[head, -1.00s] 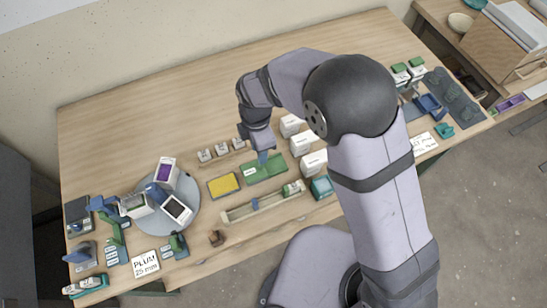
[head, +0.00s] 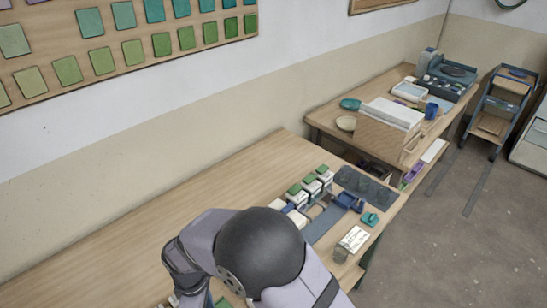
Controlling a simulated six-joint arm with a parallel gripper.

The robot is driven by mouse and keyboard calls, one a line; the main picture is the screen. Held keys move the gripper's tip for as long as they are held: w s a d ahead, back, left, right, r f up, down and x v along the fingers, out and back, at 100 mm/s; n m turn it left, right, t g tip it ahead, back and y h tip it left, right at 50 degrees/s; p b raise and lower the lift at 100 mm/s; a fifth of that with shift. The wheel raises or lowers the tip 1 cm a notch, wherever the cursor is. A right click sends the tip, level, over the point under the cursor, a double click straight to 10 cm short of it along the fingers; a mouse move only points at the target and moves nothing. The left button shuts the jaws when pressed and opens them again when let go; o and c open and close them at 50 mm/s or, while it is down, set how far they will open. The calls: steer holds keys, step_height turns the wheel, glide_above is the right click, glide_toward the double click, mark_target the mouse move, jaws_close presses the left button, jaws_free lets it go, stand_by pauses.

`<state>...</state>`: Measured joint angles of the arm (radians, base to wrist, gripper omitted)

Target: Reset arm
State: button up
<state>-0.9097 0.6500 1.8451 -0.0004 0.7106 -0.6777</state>
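My arm rises from the bottom edge of the head view, with its dark round joint and pale links bent toward the lower left. My gripper is below the picture's bottom edge, so its fingers and anything in them are hidden. Several small white containers with green lids (head: 311,185) stand at the right end of the long wooden table (head: 150,222), beyond my arm. A sliver of green (head: 222,303) shows at the bottom edge beside the arm.
Beside the containers are a dark mat (head: 364,187), a blue holder (head: 345,200), a teal object (head: 370,219) and a white card (head: 353,239). A second table (head: 335,117) at the right bears a wooden box (head: 384,140) and bowls. The long table's back left is clear.

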steer(key=s+d+f+m+g+h, duration=0.1)
steer(key=s+d+m, duration=0.5)
steer(key=d, duration=0.2)
steer(key=w+d+r+m, duration=0.1)
steer(key=d+r+m, duration=0.2)
steer(key=d, duration=0.5)
steer(key=w+d+r+m+t+y, duration=0.1)
steer(key=d+r+m, duration=0.3)
steer(key=d, duration=0.4)
steer(key=w+d+r+m, duration=0.1)
steer(key=d+r+m, duration=0.3)
steer(key=d, duration=0.3)
steer(key=shift+w+d+m+y, duration=0.15)
steer(key=shift+d+m+y, duration=0.2)
steer(key=shift+m, duration=0.25)
